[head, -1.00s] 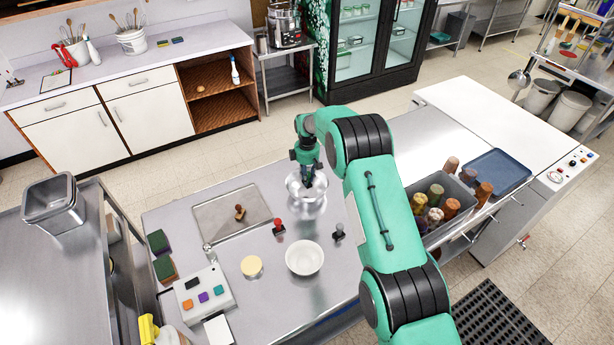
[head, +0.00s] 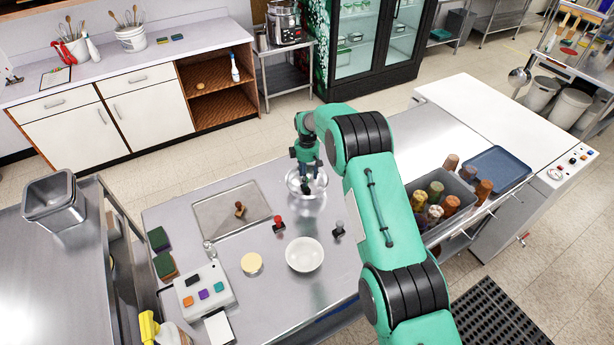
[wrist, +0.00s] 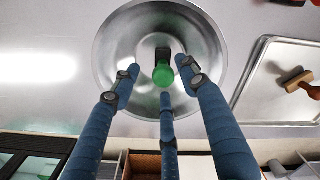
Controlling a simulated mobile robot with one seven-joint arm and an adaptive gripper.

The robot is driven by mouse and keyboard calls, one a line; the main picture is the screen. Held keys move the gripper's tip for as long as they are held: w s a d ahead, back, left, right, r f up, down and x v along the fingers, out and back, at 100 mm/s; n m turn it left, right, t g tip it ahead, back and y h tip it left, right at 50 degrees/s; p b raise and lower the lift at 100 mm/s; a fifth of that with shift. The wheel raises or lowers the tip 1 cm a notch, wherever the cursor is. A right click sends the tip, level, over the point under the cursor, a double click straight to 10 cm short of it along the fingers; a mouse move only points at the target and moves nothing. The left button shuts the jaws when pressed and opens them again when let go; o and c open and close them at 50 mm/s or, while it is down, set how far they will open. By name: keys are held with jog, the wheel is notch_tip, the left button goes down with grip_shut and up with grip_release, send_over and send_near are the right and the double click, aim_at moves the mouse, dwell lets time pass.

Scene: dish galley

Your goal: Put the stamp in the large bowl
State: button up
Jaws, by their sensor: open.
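A large shiny metal bowl (head: 293,188) stands on the steel counter (head: 320,262). In the wrist view the bowl (wrist: 110,50) holds a stamp with a round green knob and black base (wrist: 163,75), which seems to rest on its bottom. My gripper (head: 308,184) is over the bowl, and its several fingers are spread apart. In the wrist view my gripper (wrist: 160,88) is open around the stamp, with no clear contact. In the head view my fingers hide the stamp.
A white bowl (head: 304,255), a red-handled stamp (head: 278,224) and a grey stamp (head: 339,229) stand nearby. A metal tray (head: 215,225) at left holds a wooden-handled stamp (head: 239,209). A grey bin (head: 408,196) of cups is to the right.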

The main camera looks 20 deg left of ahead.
jog(key=shift+r+p, duration=0.4)
jog(key=shift+r, duration=3.1)
